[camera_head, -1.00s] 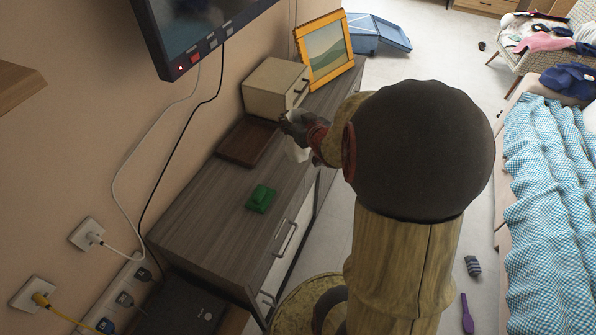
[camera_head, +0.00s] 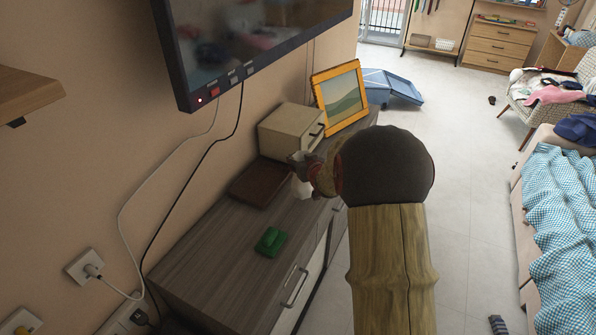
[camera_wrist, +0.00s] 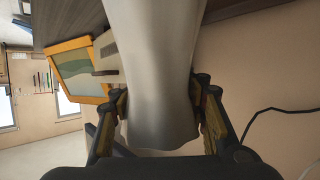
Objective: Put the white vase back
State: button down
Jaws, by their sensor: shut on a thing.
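The white vase (camera_wrist: 160,70) fills the middle of the wrist view, with a finger pressed on each side of it. My gripper (camera_wrist: 160,112) is shut on it. In the head view a small part of the white vase (camera_head: 302,188) shows below my gripper (camera_head: 300,165), above the dresser top. My arm hides much of the vase there, and I cannot tell whether its base touches the dresser.
The grey wooden dresser (camera_head: 215,255) bears a dark brown tray (camera_head: 262,183), a beige box (camera_head: 290,132), an orange-framed picture (camera_head: 341,98) and a green object (camera_head: 270,241). A television (camera_head: 250,45) hangs above. The dresser's near end is mostly clear.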

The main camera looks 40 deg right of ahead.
jog(key=shift+w+d+f+b, duration=0.15)
jog(key=shift+f+b, duration=0.1)
jog(key=shift+f, duration=0.4)
jog(key=shift+w+f+b, duration=0.15)
jog(key=shift+f+b, duration=0.15)
jog(key=shift+f, duration=0.4)
jog(key=shift+w+d+f+b, duration=0.15)
jog(key=shift+f+b, duration=0.1)
jog(key=shift+f, duration=0.5)
jog(key=c, duration=1)
grip_release()
jog(key=shift+a+f, duration=0.1)
jog(key=shift+o, duration=0.2)
